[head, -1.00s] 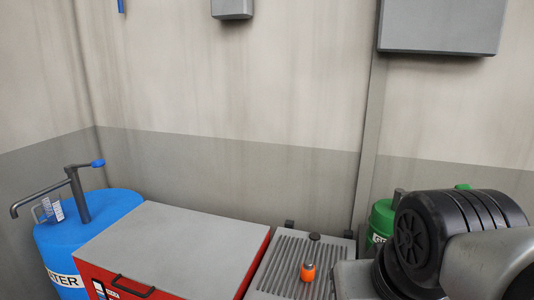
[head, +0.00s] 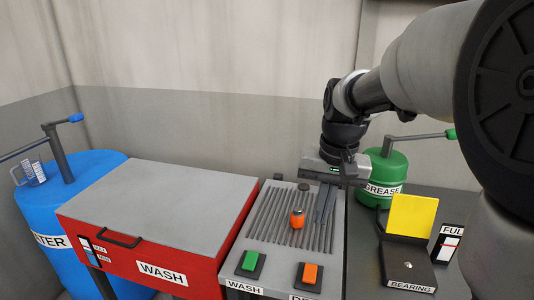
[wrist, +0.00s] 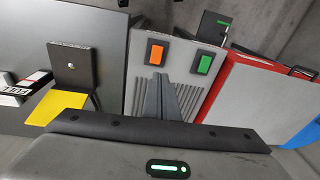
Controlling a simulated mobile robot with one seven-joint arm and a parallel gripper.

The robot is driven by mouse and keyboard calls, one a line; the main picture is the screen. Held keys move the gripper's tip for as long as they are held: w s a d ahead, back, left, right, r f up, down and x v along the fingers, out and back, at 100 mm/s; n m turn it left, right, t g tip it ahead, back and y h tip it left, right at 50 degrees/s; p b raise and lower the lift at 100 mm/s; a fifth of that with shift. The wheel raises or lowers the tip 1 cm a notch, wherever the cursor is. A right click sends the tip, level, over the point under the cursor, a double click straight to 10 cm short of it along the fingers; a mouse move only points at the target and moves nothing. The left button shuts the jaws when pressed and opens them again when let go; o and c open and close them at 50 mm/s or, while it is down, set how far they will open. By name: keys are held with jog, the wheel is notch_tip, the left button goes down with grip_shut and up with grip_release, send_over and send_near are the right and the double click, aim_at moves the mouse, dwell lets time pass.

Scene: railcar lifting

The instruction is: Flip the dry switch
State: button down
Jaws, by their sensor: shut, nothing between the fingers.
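The dry switch (head: 309,276) is an orange rocker on a dark base, at the front right of the grey ribbed panel (head: 262,224). Its label is partly cut off at the bottom of the head view. In the wrist view the orange switch (wrist: 156,52) is just beyond my fingertips. My gripper (head: 321,222) is shut and empty, fingers pointing down over the right side of the panel, behind the switch. It also shows in the wrist view (wrist: 158,77). I see no contact with the switch.
A green wash switch (head: 250,263) sits left of the dry switch. The red WASH box (head: 155,225) is left; the bearing box with yellow flap (head: 410,213) and green grease can (head: 385,172) are right.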

jog(key=g+b, duration=0.1)
send_over(310, 267)
notch_tip(310, 267, down, 7)
jog(key=shift+s+r+m+h, duration=0.1)
jog(key=shift+r+m+h, duration=0.2)
jog(key=shift+m, duration=0.1)
jog(key=shift+f, duration=0.15)
notch_tip(310, 267, down, 13)
jog(key=shift+f+b, duration=0.1)
jog(key=shift+b, duration=1.05)
jog(key=shift+f, duration=0.35)
